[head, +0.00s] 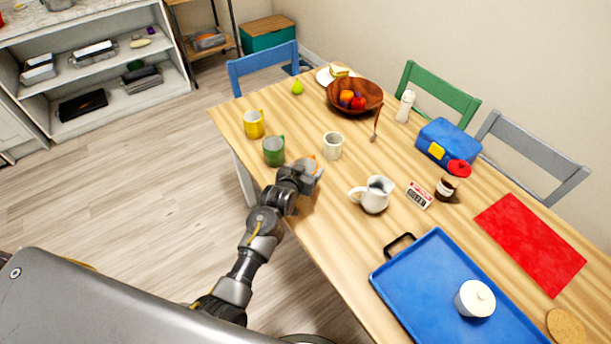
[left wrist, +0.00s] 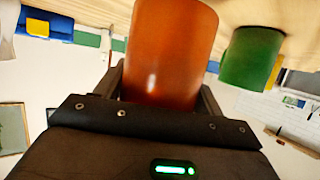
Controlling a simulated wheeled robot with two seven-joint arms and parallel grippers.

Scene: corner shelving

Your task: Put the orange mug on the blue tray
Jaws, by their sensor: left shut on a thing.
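My left gripper (head: 308,170) reaches over the near edge of the table and is shut on the orange mug (left wrist: 170,50). In the left wrist view the mug fills the space between the fingers. In the head view the gripper hides most of it, and only a small orange patch shows. I cannot tell if the mug touches the table. The blue tray (head: 425,285) lies at the near right of the table, well to the right of the gripper. My right gripper is not in view.
Near the gripper stand a green mug (head: 274,151), a cream cup (head: 333,146) and a yellow mug (head: 254,124). A white pitcher (head: 375,195) stands between gripper and tray. A black handle (head: 400,243) rises at the tray's far end. The tray's left part is bare.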

